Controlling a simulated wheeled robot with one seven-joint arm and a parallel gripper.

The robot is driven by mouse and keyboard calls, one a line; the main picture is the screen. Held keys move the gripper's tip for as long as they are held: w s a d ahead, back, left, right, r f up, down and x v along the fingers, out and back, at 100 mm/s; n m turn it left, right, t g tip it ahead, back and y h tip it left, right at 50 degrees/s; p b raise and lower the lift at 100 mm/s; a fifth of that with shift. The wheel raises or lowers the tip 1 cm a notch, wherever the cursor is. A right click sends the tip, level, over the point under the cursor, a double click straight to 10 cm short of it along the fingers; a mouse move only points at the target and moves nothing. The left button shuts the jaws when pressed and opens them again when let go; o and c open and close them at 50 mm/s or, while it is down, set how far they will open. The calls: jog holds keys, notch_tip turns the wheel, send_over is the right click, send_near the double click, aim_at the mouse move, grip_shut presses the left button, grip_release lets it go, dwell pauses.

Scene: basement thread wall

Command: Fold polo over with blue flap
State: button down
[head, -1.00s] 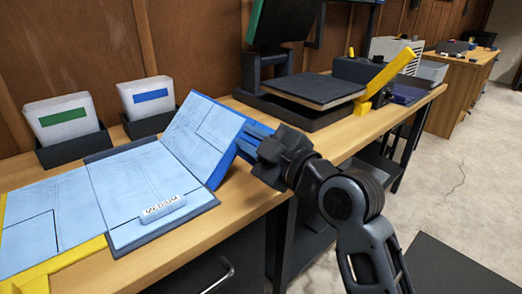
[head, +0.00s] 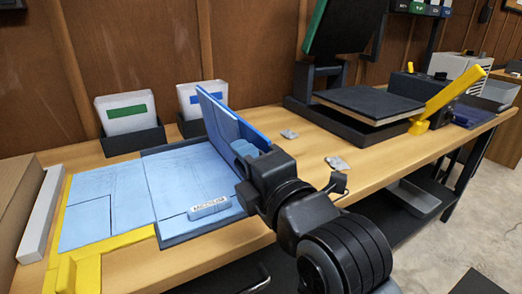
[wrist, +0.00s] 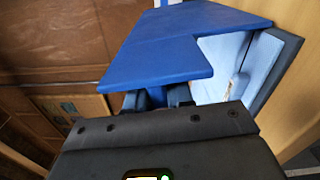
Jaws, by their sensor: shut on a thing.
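The light blue polo (head: 95,205) lies spread over the folding board. Its left part is on the yellow flap (head: 88,272) and its middle is on the dark grey centre panel (head: 205,235). The blue flap (head: 240,122) stands steeply at the right side of the board, with light blue cloth against its left face. My gripper (head: 246,152) is shut on the blue flap from the right. In the wrist view the blue flap (wrist: 170,50) passes above my fingers (wrist: 160,98), with light blue cloth behind it. The fingertips are partly hidden.
Two bins with white packs, one marked green (head: 128,122) and one blue (head: 200,97), stand behind the board. A heat press (head: 365,100) with a yellow handle is to the right. Two small grey pieces (head: 289,134) lie on the bare bench. A box (head: 15,195) is at far left.

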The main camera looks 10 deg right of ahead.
jog(key=shift+s+a+f+n, duration=0.2)
jog(key=shift+a+f+n, duration=0.05)
jog(key=shift+a+n, duration=0.45)
jog(key=shift+s+a+f+n, duration=0.2)
jog(key=shift+a+n, duration=0.4)
jog(key=shift+a, duration=0.05)
jog(key=c, duration=1.1)
grip_release()
jog(key=shift+f, duration=0.1)
jog(key=shift+s, duration=0.1)
jog(key=v, duration=0.7)
jog(key=shift+s, duration=0.25)
